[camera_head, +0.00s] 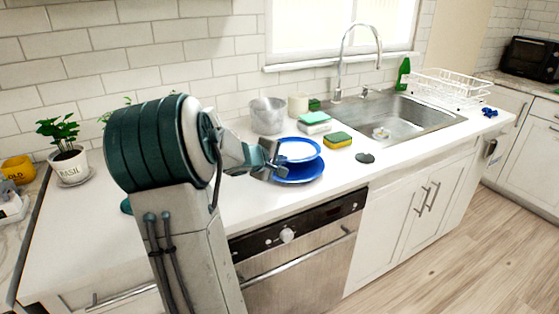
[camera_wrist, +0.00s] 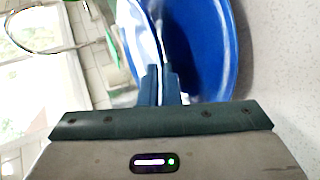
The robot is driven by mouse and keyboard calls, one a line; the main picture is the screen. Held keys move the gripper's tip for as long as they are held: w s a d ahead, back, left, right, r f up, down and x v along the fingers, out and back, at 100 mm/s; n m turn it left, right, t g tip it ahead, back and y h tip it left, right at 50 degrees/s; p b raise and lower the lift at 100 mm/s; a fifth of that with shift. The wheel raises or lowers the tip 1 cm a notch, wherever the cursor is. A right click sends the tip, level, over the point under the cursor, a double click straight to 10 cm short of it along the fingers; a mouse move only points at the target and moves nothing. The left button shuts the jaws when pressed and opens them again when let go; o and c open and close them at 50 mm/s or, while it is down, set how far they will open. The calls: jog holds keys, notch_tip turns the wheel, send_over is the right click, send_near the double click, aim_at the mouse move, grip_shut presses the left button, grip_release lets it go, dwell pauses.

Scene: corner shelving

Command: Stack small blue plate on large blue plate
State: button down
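The small blue plate (camera_head: 297,151), with a pale face and blue rim, is above the large blue plate (camera_head: 303,175) in the head view. The large plate lies on the white counter. My gripper (camera_head: 268,160) is at the small plate's left edge. In the wrist view, my gripper's fingers (camera_wrist: 161,86) are closed together on the rim of the small plate (camera_wrist: 140,30), seen almost edge-on. The large plate (camera_wrist: 205,50) fills the space to its right. A narrow gap seems to part the plates; whether they touch at the far side is unclear.
Behind the plates stand a metal pot (camera_head: 267,115), a white cup (camera_head: 298,104) and stacked sponges (camera_head: 314,122). A yellow-green sponge (camera_head: 338,140) and a dark round thing (camera_head: 365,158) lie to the right, before the sink (camera_head: 400,118). The counter front-left of the plates is clear.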

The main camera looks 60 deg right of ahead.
jog(key=shift+f+b, duration=0.55)
jog(key=shift+b, duration=0.3)
jog(key=c, duration=1.6)
grip_release()
jog(key=shift+c, duration=0.2)
jog(key=shift+r, duration=0.1)
jog(key=r+p, duration=0.1)
jog(key=p, duration=0.1)
jog(key=shift+r+p, duration=0.35)
jog(key=v, duration=1.1)
jog(key=shift+a+f, duration=0.15)
jog(key=shift+a, duration=0.35)
jog(key=shift+w+a, duration=0.1)
